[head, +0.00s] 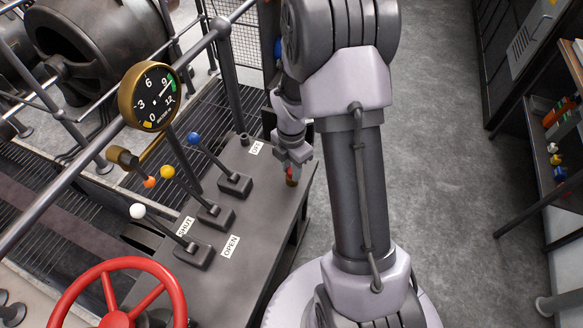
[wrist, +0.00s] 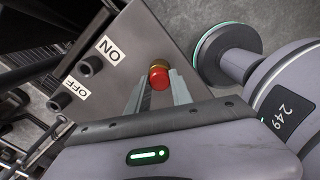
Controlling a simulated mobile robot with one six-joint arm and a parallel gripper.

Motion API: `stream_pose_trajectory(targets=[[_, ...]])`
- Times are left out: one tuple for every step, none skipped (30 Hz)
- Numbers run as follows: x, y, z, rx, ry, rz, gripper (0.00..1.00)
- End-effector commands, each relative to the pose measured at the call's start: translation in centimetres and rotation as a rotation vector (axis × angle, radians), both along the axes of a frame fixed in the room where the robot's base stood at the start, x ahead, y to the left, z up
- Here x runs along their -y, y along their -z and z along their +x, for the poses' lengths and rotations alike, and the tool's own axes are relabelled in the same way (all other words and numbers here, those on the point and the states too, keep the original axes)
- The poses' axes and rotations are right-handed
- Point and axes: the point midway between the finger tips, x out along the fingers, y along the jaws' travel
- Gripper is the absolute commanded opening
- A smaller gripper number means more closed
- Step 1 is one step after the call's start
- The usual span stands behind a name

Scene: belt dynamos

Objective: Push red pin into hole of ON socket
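The red pin (wrist: 159,77) has a red body and a brass end (wrist: 158,64). It sits between the two fingertips of my gripper (wrist: 158,79), which appear to touch its sides. In the head view my gripper (head: 293,160) points down, with the pin (head: 291,175) below it near the console's right edge. The ON socket (wrist: 92,65) is a dark round collar beside the ON label (wrist: 112,50), left of the pin in the wrist view. The OFF socket (wrist: 60,101) stands farther left by its label (wrist: 75,94). The ON socket is not discernible in the head view.
The grey console (head: 262,205) carries levers with blue (head: 193,138), yellow (head: 167,172) and white (head: 137,211) knobs. A brass gauge (head: 151,96) and a red handwheel (head: 116,316) stand at left. Open floor lies right; shelves (head: 560,140) stand at far right.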

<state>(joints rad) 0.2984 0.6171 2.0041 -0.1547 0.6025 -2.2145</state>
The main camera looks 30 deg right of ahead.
Motion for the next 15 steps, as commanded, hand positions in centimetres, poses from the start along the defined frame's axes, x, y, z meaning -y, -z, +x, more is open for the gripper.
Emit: stream_pose_trajectory(targets=[[0.0,0.0,0.0,0.0,0.0,0.0,0.0],[0.0,0.0,0.0,0.0,0.0,0.0,0.0],[0.0,0.0,0.0,0.0,0.0,0.0,0.0],[0.0,-0.1,0.0,0.0,0.0,0.0,0.0],[0.0,-0.2,0.0,0.0,0.0,0.0,0.0],[0.0,-0.3,0.0,0.0,0.0,0.0,0.0],[0.0,-0.5,0.0,0.0,0.0,0.0,0.0],[0.0,-0.8,0.0,0.0,0.0,0.0,0.0],[0.0,-1.1,0.0,0.0,0.0,0.0,0.0],[0.0,-1.4,0.0,0.0,0.0,0.0,0.0],[0.0,-1.7,0.0,0.0,0.0,0.0,0.0],[0.0,-2.1,0.0,0.0,0.0,0.0,0.0],[0.0,-2.3,0.0,0.0,0.0,0.0,0.0],[0.0,-2.6,0.0,0.0,0.0,0.0,0.0],[0.0,-2.9,0.0,0.0,0.0,0.0,0.0]])
